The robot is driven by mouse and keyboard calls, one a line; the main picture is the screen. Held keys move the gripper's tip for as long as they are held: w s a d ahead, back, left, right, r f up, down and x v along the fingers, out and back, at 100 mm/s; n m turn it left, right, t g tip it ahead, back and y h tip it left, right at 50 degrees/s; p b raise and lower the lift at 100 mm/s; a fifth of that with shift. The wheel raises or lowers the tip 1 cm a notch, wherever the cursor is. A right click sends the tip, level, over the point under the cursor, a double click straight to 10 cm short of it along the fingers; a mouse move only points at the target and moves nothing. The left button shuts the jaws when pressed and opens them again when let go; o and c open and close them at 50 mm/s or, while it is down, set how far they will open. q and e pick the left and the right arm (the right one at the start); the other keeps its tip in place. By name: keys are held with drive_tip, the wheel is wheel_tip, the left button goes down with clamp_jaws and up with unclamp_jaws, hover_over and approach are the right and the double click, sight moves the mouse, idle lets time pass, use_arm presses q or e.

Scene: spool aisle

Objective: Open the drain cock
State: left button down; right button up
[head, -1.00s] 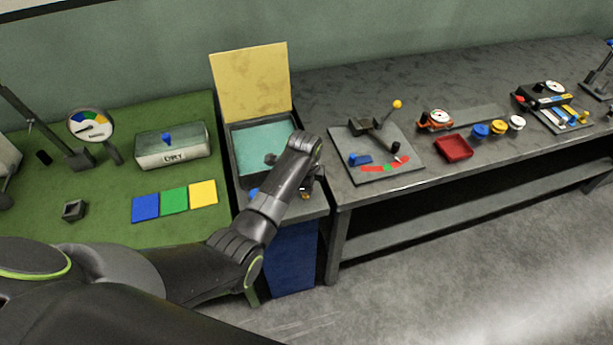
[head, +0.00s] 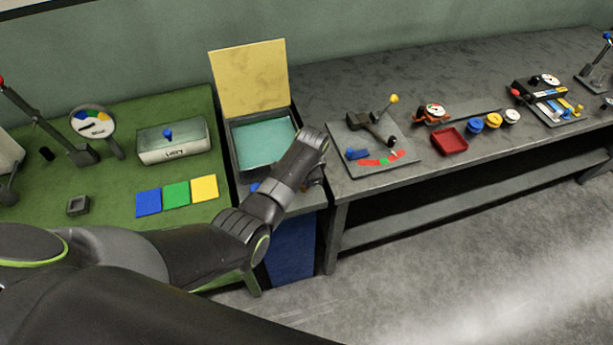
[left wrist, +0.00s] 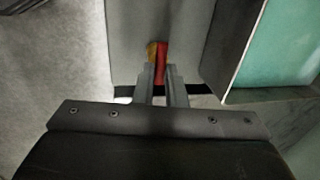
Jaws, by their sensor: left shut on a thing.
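The drain cock shows in the left wrist view as a small red handle (left wrist: 161,66) with a brass-coloured part (left wrist: 152,50) beside it, against a grey surface. My left gripper (left wrist: 158,76) is shut on the red handle, one finger on each side. In the head view my left arm reaches across the front of a tank with a teal inside (head: 265,145) and a raised yellow lid (head: 250,82). There the wrist hides the cock and the fingertips. My right gripper is in neither current view.
A green bench (head: 110,185) on the left holds a grey box (head: 173,142), a dial (head: 92,122) and coloured squares. A grey bench on the right holds a lever plate (head: 370,150) and a red tray (head: 450,141). Open floor (head: 440,270) lies in front.

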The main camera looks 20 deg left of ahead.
use_arm(q)
drive_tip(key=c, duration=1.5)
unclamp_jaws()
drive_tip(key=shift+r, duration=0.15)
drive_tip(key=s+r, duration=0.1)
drive_tip(key=r, duration=0.4)
drive_tip(key=s+d+r+b, duration=0.1)
drive_tip(key=r, duration=0.5)
drive_tip(key=d+r, duration=0.1)
drive_tip(key=r, duration=0.4)
drive_tip(key=shift+s+r, duration=0.4)
